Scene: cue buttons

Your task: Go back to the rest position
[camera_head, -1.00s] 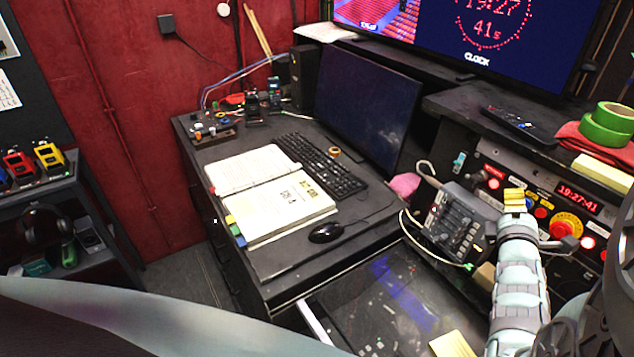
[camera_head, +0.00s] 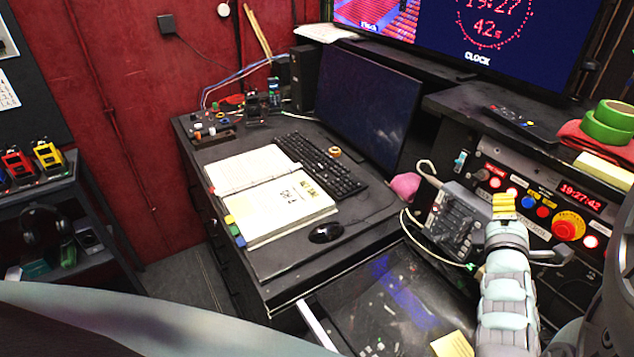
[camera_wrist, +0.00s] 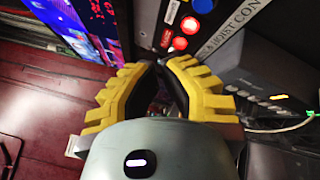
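My gripper (camera_head: 503,206) is at the right of the head view, in front of the button panel (camera_head: 512,172). Its yellow fingers come together at the tips, and I see nothing held between them. In the wrist view my gripper (camera_wrist: 160,66) points at the panel, with a red lit button (camera_wrist: 180,43) just beyond the tips and apart from them. A blue button (camera_head: 527,202), a red button (camera_head: 543,212) and a large red knob on a yellow disc (camera_head: 566,228) are uncovered to the right of the fingers.
A grey control box (camera_head: 452,222) with a cable stands left of my gripper. An open drawer (camera_head: 385,300) lies below. The desk holds an open binder (camera_head: 275,200), a keyboard (camera_head: 320,165) and a mouse (camera_head: 326,232). Green tape rolls (camera_head: 608,124) sit on the upper shelf.

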